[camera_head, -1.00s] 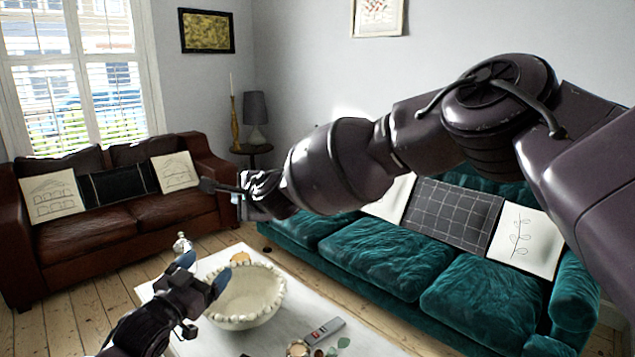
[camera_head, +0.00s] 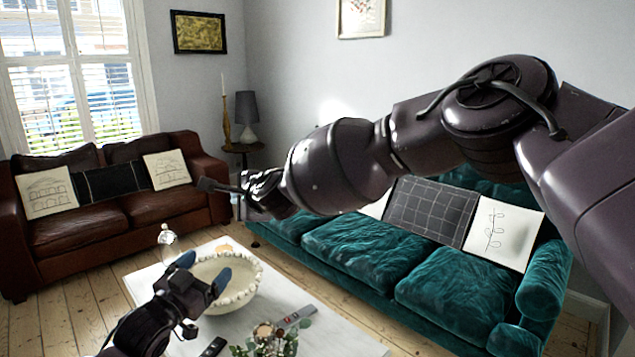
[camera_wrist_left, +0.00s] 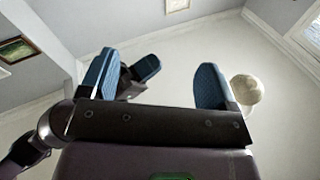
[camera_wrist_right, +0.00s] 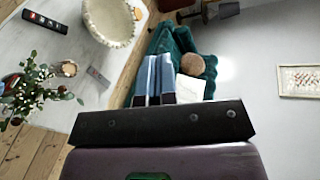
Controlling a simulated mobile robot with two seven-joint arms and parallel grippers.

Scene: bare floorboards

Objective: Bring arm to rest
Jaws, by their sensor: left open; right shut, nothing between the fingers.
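My right arm reaches across the upper part of the head view. Its gripper (camera_head: 213,186) points left in the air, in front of the brown sofa. In the right wrist view the two blue finger pads (camera_wrist_right: 152,80) lie together with nothing between them. My left gripper (camera_head: 203,270) is lower, over the coffee table beside the white bowl, with its fingers apart and empty. In the left wrist view the open fingers (camera_wrist_left: 155,80) point up at the ceiling, and a dark, blue-padded gripper part shows beyond them.
A white coffee table (camera_head: 335,335) carries the beaded bowl (camera_head: 240,292), remotes (camera_head: 296,317) and a plant (camera_head: 275,342). A teal sofa (camera_head: 375,250) stands right, a brown leather sofa (camera_head: 100,215) at back left. A lamp (camera_head: 246,118) stands in the corner. Floorboards (camera_head: 80,310) at left are bare.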

